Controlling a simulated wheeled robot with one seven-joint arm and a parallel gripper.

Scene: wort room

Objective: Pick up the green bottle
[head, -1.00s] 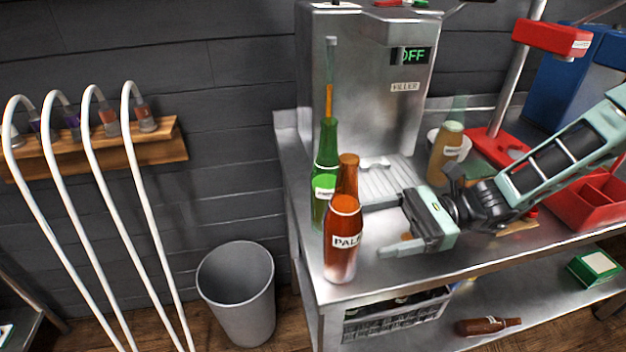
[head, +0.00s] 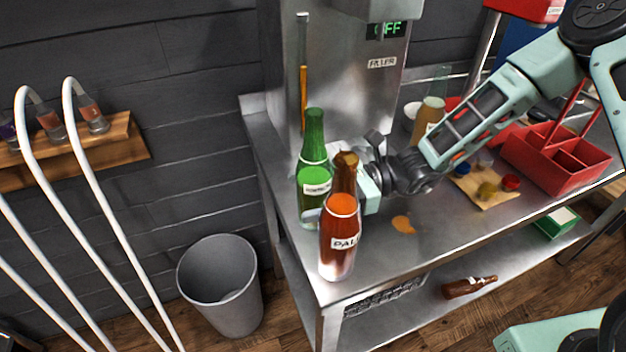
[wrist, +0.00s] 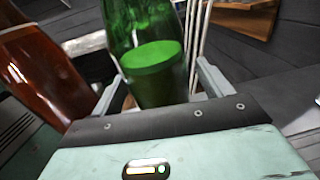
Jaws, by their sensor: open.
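The green bottle (head: 314,165) stands upright on the steel counter near its left end, with a white label and bright green liquid inside. In the wrist view the green bottle (wrist: 155,70) is between the two fingers of my gripper (wrist: 158,82), one on each side. The jaws are open and not closed on the glass. In the head view my gripper (head: 318,205) is low beside the bottle, partly hidden behind the brown PALE bottle (head: 341,230). The brown bottle (wrist: 40,70) also shows close by at the left in the wrist view.
The steel filler machine (head: 350,80) stands behind. An orange spill (head: 403,224), a board with caps (head: 487,187) and a red caddy (head: 560,160) lie to the right. A grey bin (head: 222,285) is on the floor left of the counter.

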